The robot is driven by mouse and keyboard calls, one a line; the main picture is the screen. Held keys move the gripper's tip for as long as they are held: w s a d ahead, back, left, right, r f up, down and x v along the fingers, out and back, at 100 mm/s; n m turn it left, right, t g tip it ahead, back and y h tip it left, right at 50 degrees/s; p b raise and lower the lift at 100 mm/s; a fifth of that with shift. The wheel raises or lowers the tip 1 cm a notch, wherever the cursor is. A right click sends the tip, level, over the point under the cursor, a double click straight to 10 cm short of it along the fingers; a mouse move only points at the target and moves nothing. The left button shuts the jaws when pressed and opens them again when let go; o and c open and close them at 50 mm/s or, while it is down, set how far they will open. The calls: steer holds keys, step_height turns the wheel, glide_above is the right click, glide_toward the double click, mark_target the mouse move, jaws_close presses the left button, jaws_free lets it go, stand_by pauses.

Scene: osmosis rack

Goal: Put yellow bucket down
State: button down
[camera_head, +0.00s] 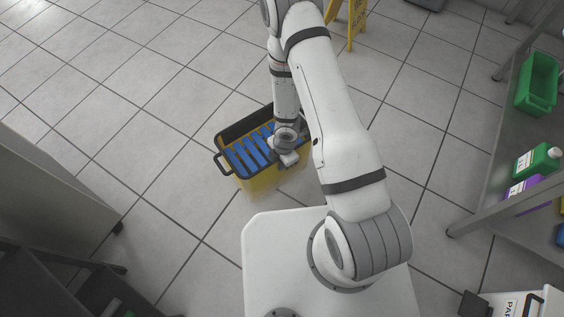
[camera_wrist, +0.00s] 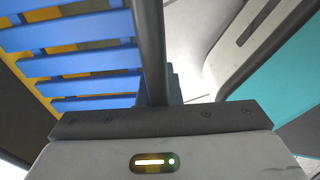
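The yellow bucket (camera_head: 262,182) is upright on or just above the tiled floor at the centre; I cannot tell if its base touches. It has a dark rim, a dark handle loop on its left and blue slats (camera_head: 245,153) across its top. My gripper (camera_head: 288,159) points down at the bucket's right side. In the wrist view, blue slats (camera_wrist: 80,62) fill the upper left and a dark handle bar (camera_wrist: 149,45) runs down to my gripper (camera_wrist: 165,95). My gripper appears shut on this bar, though the fingertips are largely hidden.
A yellow floor sign (camera_head: 355,25) stands behind. A grey shelf at the right holds a green crate (camera_head: 538,82) and bottles (camera_head: 537,160). A pale cabinet (camera_head: 45,200) stands at the left. Tiled floor around the bucket is clear, mostly to its left and behind.

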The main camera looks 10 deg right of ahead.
steer(key=shift+f+b, duration=2.6)
steer(key=shift+f, duration=0.2)
steer(key=shift+f+b, duration=0.5)
steer(key=shift+f, duration=0.05)
steer(key=c, duration=1.6)
jaws_free()
steer(key=shift+o, duration=0.3)
step_height(320, 180, up, 8)
steer(key=p, duration=0.6)
steer(key=shift+w+d+p, duration=0.25)
steer(key=shift+d+p, duration=0.1)
steer(key=shift+d, duration=0.1)
steer(key=shift+f, duration=0.1)
